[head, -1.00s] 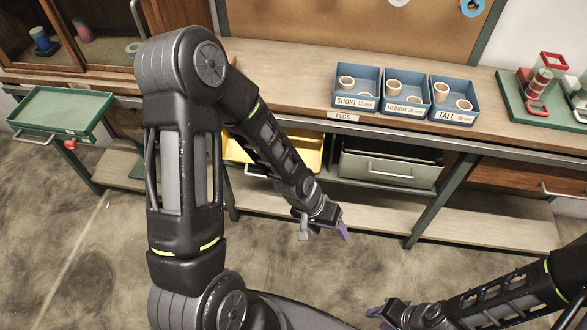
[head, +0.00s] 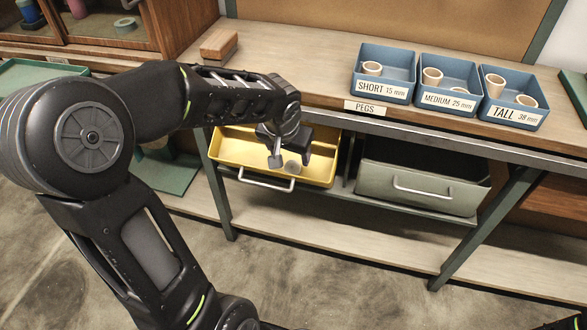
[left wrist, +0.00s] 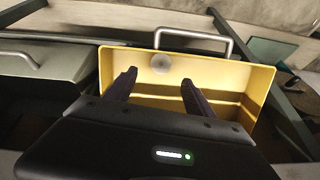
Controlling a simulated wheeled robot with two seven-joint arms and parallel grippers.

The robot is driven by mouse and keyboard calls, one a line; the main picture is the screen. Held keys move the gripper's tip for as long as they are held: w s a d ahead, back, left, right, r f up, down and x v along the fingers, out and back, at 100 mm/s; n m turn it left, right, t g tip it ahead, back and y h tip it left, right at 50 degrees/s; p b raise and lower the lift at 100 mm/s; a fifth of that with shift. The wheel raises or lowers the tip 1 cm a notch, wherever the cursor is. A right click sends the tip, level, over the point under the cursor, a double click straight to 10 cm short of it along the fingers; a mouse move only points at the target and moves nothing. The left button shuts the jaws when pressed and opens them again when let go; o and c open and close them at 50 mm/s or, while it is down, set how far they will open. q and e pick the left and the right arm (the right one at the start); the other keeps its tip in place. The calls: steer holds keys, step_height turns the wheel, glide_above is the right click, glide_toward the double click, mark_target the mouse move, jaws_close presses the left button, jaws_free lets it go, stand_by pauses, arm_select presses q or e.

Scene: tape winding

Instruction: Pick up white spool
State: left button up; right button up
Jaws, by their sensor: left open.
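A small round pale grey-white thing, likely the white spool (head: 292,167), lies in the open yellow drawer (head: 232,146). In the left wrist view the spool (left wrist: 162,63) is near the drawer's handle-side wall. My left gripper (head: 290,158) is over the drawer, fingers pointing down. In the left wrist view the left gripper (left wrist: 158,80) is open and empty, with the spool showing beyond and between its fingertips. They look apart from it; the exact height gap cannot be told. My right gripper is out of view.
A grey-green drawer (head: 420,185) is to the right of the yellow one. Above is the wooden bench (head: 300,60) with blue peg bins (head: 385,92) holding pale rings and a wooden block (head: 219,44). The yellow drawer's handle (head: 266,184) sticks out in front.

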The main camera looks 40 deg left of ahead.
mark_target(293, 166)
arm_select(q)
steer(key=shift+b+x, duration=0.4)
steer(key=shift+x, duration=0.95)
steer(key=b+x, duration=0.2)
steer(key=x, duration=0.3)
steer(key=shift+s, duration=0.1)
steer(key=shift+f, duration=0.15)
jaws_close()
